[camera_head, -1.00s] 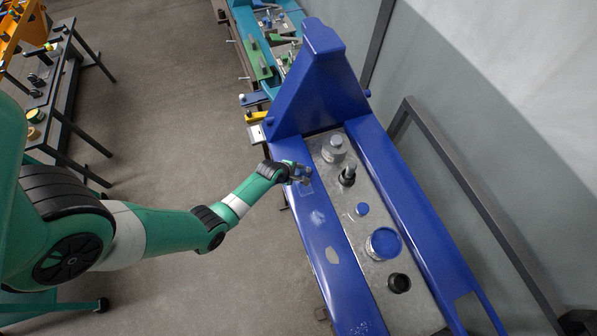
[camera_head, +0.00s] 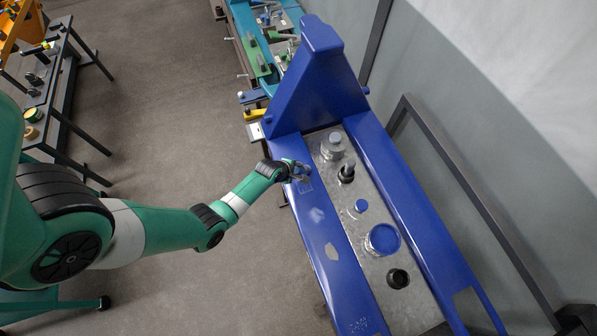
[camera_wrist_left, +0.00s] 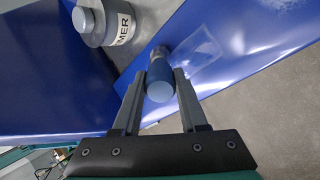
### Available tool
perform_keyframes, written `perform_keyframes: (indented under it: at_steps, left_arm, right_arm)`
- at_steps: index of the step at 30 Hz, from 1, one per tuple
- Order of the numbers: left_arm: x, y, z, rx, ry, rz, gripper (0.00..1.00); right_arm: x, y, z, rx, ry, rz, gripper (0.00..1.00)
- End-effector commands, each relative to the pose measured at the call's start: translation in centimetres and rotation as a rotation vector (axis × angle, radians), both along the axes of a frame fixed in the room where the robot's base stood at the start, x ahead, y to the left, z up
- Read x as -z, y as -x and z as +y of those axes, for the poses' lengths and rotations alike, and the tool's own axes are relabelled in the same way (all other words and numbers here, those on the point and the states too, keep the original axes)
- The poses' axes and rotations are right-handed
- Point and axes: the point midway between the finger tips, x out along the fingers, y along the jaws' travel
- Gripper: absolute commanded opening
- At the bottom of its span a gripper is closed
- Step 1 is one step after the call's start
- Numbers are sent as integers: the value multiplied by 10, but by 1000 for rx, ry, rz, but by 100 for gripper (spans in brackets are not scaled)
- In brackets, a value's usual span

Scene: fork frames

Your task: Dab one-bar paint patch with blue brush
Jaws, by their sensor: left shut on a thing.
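My left gripper (camera_head: 301,175) is over the near blue rail of the fork frame. In the left wrist view its fingers (camera_wrist_left: 158,92) are shut on the blue brush (camera_wrist_left: 159,80), whose round light-blue end faces the camera. The brush's far end is at or just above the rail; contact cannot be told. A pale outlined patch (camera_wrist_left: 197,56) lies on the rail beside the brush. It also shows in the head view (camera_head: 305,187), partly behind the gripper. Further along the rail are a pale scuffed patch (camera_head: 316,215) and a bare grey patch (camera_head: 331,252). Bar marks are too small to read.
The blue upright (camera_head: 315,85) rises behind.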

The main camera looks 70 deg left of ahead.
Motion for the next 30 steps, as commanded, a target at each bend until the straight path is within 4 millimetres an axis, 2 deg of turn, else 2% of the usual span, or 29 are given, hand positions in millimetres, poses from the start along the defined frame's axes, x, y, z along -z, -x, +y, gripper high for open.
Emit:
perform_keyframes:
  at_steps: [11,22,30]
  left_arm:
    - [-1,0,4,1,0,0,0]
    - [0,0,-12,2,0,1,0]
    - [1,0,-14,1,-1,-1,0]
  right_arm:
    - [1,0,0,0,0,0,79]
    - [-5,0,0,0,0,0,79]
    - [-5,0,0,0,0,0,79]
